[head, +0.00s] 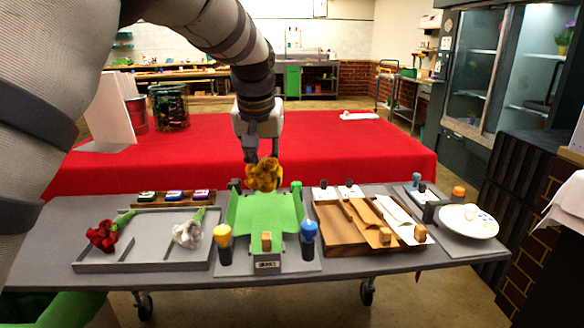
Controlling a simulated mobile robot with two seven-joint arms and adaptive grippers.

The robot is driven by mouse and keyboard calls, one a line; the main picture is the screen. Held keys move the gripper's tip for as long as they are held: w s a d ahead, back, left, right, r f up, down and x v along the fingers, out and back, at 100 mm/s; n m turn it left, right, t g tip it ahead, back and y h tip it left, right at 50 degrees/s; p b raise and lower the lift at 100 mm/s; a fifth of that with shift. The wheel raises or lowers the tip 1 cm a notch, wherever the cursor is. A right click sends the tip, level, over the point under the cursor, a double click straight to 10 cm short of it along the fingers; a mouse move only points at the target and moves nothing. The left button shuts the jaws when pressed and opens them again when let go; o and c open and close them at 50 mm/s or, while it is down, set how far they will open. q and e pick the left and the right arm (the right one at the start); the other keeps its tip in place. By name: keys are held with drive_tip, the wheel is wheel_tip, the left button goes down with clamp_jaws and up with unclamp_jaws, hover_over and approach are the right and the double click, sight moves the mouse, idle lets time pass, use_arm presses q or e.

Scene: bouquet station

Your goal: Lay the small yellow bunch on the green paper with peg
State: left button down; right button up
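The small yellow bunch (263,175) hangs at my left gripper (263,158), its blooms toward me. The fingers appear shut on it, though the bunch partly hides their tips and its stems are hidden. It is at the far end of the green paper (268,213), seemingly just above it; I cannot tell whether they touch. A small wooden peg (267,238) stands at the paper's near end. My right gripper is not in view.
A grey tray (148,226) at left holds red (102,236) and white (188,234) bunches. Yellow-topped (223,240) and blue-topped (308,238) posts flank the green paper's near end. A wooden rack (345,238) with brown and white papers and a white plate (468,222) stand right.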

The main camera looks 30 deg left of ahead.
use_arm(q)
drive_tip(key=shift+w+f, duration=0.1)
drive_tip(key=shift+w, duration=0.05)
wheel_tip(320, 180, down, 5)
drive_tip(key=shift+a+f+b, duration=0.15)
drive_tip(key=shift+b, duration=0.15)
drive_tip(key=shift+f, duration=1.35)
drive_tip(key=shift+f, duration=0.3)
drive_tip(key=c, duration=0.9)
unclamp_jaws()
drive_tip(key=shift+c, duration=0.2)
drive_tip(key=shift+r+p, duration=0.3)
drive_tip(key=shift+r, duration=3.2)
